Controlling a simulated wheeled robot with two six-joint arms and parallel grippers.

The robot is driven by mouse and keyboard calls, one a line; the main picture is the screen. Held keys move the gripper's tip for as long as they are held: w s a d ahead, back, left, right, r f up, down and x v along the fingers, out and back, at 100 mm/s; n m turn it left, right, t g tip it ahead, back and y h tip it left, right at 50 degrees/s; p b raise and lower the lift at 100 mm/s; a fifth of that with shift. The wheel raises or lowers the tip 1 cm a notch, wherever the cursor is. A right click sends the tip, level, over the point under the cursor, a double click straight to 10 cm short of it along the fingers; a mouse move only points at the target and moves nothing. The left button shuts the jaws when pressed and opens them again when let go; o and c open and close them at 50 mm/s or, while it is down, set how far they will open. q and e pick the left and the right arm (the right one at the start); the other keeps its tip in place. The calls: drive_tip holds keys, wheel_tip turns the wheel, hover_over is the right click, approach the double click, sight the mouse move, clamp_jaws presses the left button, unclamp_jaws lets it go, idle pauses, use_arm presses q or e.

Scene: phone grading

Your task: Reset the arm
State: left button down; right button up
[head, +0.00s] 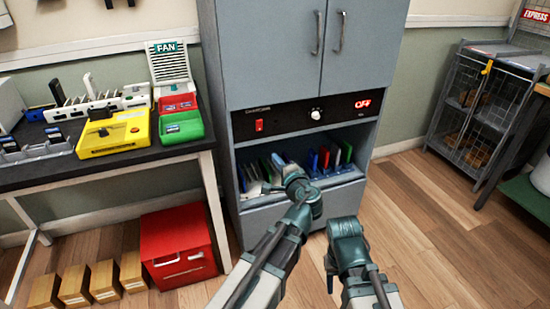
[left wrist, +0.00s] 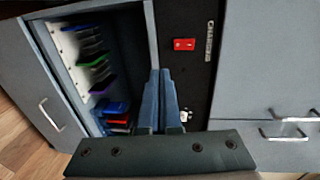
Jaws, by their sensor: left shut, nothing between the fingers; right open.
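My left arm reaches toward the grey cabinet (head: 262,55). Its gripper (head: 292,170) is in front of the open bay holding the phones. In the left wrist view, the two blue fingers (left wrist: 167,98) are together with nothing between them, in front of the cabinet's bay and black panel. My right gripper (head: 332,280) is lower and to the right, in front of the cabinet over the wood floor. It is open and holds nothing that I can see; its fingers are mostly hidden by the wrist.
Several coloured phones (head: 322,160) stand in the bay. The black panel (head: 290,122) has a red switch (head: 259,125) and a lit red OFF sign (head: 362,104). A table (head: 115,170) with trays is left, a red box (head: 177,245) below it. A wire cage (head: 480,100) stands right.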

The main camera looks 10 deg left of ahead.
use_arm(q)
drive_tip(key=s+f+n+g+h, duration=0.1)
drive_tip(key=s+f+n+g, duration=0.4)
drive_tip(key=f, duration=0.3)
drive_tip(key=s+d+f+n+g+h, duration=0.1)
drive_tip(key=s+d+f+g+h, duration=0.4)
drive_tip(key=s, duration=0.5)
drive_tip(key=s+d+f+n+g+h, duration=0.15)
drive_tip(key=s+d+f+g, duration=0.35)
drive_tip(key=s, duration=0.6)
wheel_tip(320, 180, up, 31)
drive_tip(key=d+t+p, duration=0.1)
drive_tip(key=p, duration=3)
drive_tip(key=shift+w+p, duration=0.4)
drive_tip(key=shift+a+h, duration=0.1)
drive_tip(key=shift+h, duration=0.15)
